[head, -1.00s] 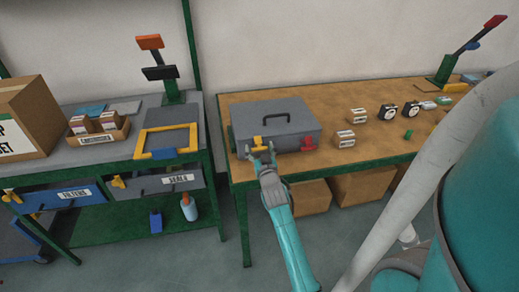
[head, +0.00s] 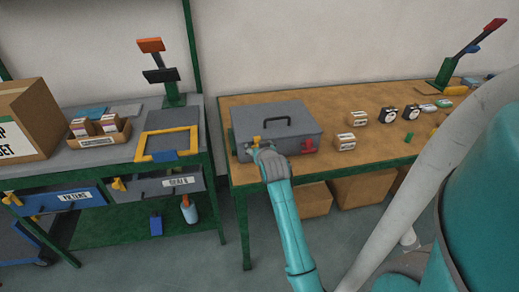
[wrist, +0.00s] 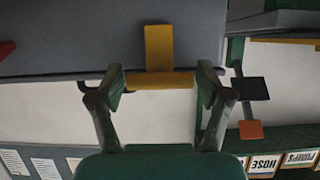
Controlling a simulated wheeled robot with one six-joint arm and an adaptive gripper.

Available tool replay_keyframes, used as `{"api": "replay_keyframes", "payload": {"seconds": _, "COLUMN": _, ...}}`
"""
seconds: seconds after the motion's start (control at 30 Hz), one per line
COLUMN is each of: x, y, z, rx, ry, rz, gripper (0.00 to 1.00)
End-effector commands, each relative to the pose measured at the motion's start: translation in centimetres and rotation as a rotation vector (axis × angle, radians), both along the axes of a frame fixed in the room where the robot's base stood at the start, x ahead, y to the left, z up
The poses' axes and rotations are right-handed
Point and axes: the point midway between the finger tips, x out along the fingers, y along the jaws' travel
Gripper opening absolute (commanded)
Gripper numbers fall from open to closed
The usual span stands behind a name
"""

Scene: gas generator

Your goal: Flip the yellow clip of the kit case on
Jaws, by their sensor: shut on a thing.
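The grey kit case (head: 290,118) stands closed on the wooden bench, with a dark handle on its lid. Its yellow clip (head: 257,139) is at the left of the front face. My gripper (head: 263,149) is right at the clip and partly covers it in the head view. In the wrist view, the clip (wrist: 159,48) shows as an upright yellow tab with a crosswise yellow bar below it. The two fingers of my gripper (wrist: 160,88) stand at the two ends of this bar, shut on it. A red clip (head: 308,146) is at the right of the front face.
Small white-labelled boxes (head: 346,141) and dark round gauges stand right of the case on the bench (head: 240,178). A neighbouring grey table (head: 60,146) at left holds a yellow frame (head: 193,136). Cardboard boxes (head: 312,199) are under the bench.

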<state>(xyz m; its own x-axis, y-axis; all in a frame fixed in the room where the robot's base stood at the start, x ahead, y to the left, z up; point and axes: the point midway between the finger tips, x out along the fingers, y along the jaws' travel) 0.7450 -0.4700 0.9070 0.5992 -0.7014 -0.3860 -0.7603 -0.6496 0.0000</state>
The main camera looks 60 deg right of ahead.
Motion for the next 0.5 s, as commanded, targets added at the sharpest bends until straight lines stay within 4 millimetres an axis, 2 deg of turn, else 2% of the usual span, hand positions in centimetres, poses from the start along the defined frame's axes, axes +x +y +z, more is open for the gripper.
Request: {"api": "replay_keyframes", "payload": {"seconds": 0.5, "x": 0.32, "y": -0.35, "z": 0.17, "rx": 0.084, "ry": 0.071, "rz": 0.0, "gripper": 0.43}}
